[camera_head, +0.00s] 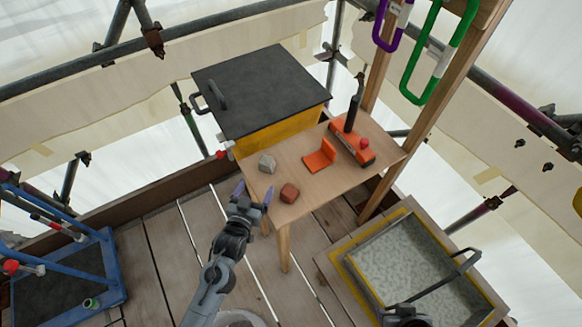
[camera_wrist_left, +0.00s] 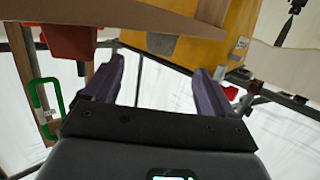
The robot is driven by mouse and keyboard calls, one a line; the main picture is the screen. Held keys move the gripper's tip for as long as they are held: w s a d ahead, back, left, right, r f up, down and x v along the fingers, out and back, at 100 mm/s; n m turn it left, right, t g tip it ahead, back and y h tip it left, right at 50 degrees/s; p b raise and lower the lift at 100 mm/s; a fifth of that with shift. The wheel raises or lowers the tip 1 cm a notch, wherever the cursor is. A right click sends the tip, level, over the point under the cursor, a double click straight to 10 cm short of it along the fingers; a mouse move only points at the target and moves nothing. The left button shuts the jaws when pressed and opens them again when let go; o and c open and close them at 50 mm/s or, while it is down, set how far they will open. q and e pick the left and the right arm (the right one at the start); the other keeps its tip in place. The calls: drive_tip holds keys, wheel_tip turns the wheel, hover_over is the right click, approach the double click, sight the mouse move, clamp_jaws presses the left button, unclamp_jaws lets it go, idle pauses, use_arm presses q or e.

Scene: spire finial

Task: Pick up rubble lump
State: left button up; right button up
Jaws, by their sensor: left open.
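Two lumps lie on the wooden table (camera_head: 335,183), a grey lump (camera_head: 267,163) near the yellow box and a red-brown lump (camera_head: 289,193) near the front edge. I cannot tell from looks alone which is the rubble lump. My left gripper (camera_head: 254,192) is open and empty at the table's front left edge, its purple fingers apart. My right gripper's fingers are not visible.
A yellow box (camera_head: 275,133) with a black lid stands at the table's back left. An orange bracket (camera_head: 321,156) and an orange-and-black tool (camera_head: 352,144) lie to the right. A grey-filled tray (camera_head: 405,265) is at lower right. Green (camera_head: 438,55) and purple carabiners hang above.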

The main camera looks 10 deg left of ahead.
sight(264, 169)
use_arm(q)
drive_tip(key=b+x, duration=0.1)
drive_tip(key=x, duration=0.4)
drive_tip(key=shift+a, duration=0.15)
drive_tip(key=shift+w+f, duration=0.15)
drive_tip(key=shift+w, duration=0.2)
drive_tip(key=shift+b+x, duration=0.8)
drive_tip(key=shift+x, duration=1.6)
drive_tip(key=shift+s+f, duration=0.1)
drive_tip(key=c, duration=1.1)
drive_tip(key=shift+c, duration=0.7)
drive_tip(key=shift+r, duration=0.2)
